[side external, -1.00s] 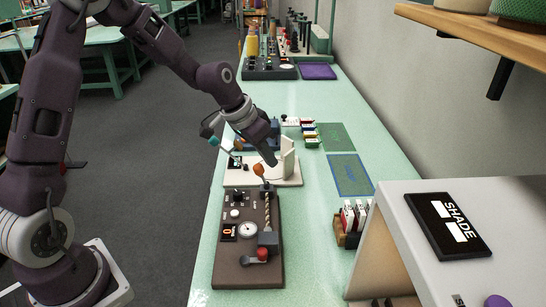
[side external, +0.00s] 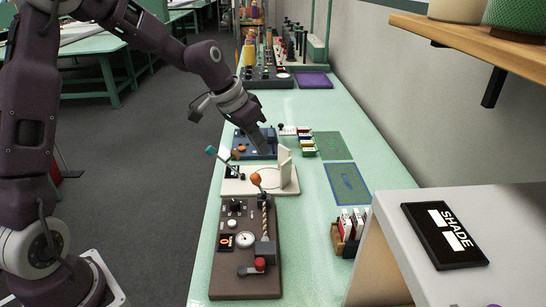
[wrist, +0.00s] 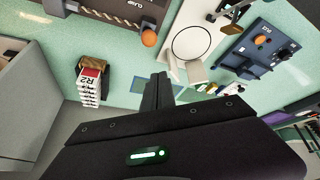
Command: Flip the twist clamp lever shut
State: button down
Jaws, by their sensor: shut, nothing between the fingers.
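The brown panel (side external: 226,278) lies on the near part of the green bench. No label tells which of these is the twist clamp lever. My gripper (side external: 267,150) is shut and empty, beyond the orange ball and apart from it. In the wrist view its fingers (wrist: 160,82) are together.
A white board (side external: 232,187) with an upright white plate (side external: 285,168) lies just beyond the brown panel. A blue panel (side external: 241,142) is behind it. Green mats (side external: 330,145) and a wooden card holder (side external: 346,246) lie to the right, near a grey cabinet (side external: 385,225).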

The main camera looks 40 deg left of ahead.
jog(key=shift+s+a+r, duration=0.35)
jog(key=shift+s+r, duration=0.25)
jog(key=shift+s+a+r, duration=0.35)
jog(key=shift+s+r, duration=0.2)
jog(key=shift+s, duration=0.05)
jog(key=s+d+r, duration=0.2)
jog(key=s, duration=0.7)
jog(key=s+d+r+n+y, duration=0.1)
jog(key=s+d+r, duration=0.1)
jog(key=s, duration=0.8)
jog(key=s+d+r+n, duration=0.1)
jog(key=s+d+r, duration=0.1)
jog(key=s, duration=0.7)
jog(key=shift+s+r+t+y, duration=0.15)
jog(key=shift+s+t+y, duration=0.25)
